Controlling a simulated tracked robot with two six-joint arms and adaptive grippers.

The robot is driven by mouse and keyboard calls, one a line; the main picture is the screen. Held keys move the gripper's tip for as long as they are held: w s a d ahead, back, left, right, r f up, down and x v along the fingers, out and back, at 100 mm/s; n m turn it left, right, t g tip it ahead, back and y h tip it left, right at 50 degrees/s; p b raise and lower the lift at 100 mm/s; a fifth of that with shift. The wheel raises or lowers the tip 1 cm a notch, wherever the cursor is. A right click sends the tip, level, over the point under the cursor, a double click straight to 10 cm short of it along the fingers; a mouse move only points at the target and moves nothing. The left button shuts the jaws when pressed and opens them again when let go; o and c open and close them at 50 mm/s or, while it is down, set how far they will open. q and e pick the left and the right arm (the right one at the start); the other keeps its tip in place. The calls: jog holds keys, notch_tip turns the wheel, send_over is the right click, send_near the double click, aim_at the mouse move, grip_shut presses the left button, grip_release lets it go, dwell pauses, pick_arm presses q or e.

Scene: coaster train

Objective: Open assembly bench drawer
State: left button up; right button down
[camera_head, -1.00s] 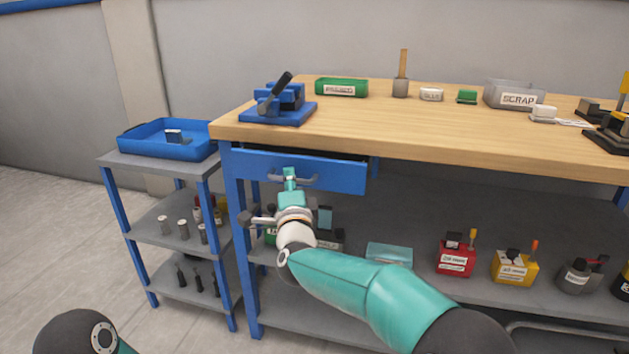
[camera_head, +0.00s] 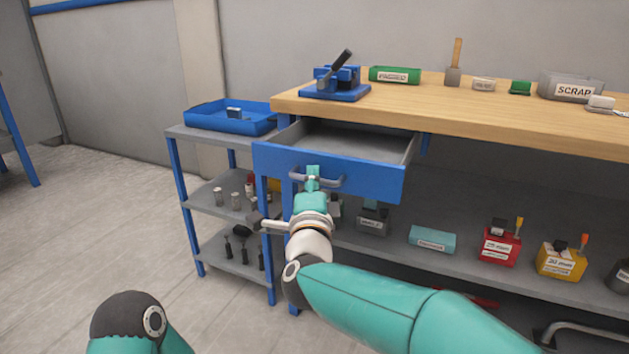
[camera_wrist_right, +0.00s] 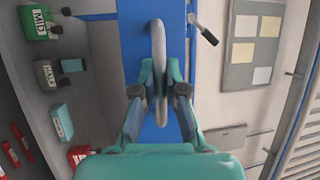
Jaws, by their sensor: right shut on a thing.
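The assembly bench drawer (camera_head: 372,178) has a blue front and a grey inside, and it stands pulled out from under the wooden bench top (camera_head: 420,104). The part of its inside that shows looks empty. Its grey bar handle (camera_head: 330,183) is on the front. My right gripper (camera_head: 313,177) is shut on this handle. In the right wrist view the handle (camera_wrist_right: 158,60) runs between the two fingers of the right gripper (camera_wrist_right: 160,92), against the blue front. My left arm shows at the lower left, but its gripper is not in view.
A grey side shelf (camera_head: 195,134) with a blue tray (camera_head: 228,131) stands close left of the drawer. A blue press (camera_head: 338,88) sits on the bench corner. A red box (camera_head: 500,250) and a yellow box (camera_head: 562,262) stand on the lower shelf. The floor at left is clear.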

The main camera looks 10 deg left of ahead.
jog(key=shift+f, duration=0.3)
jog(key=c, duration=1.3)
grip_release()
jog(key=shift+o, duration=0.5)
jog(key=shift+r, duration=0.15)
jog(key=v, duration=1.2)
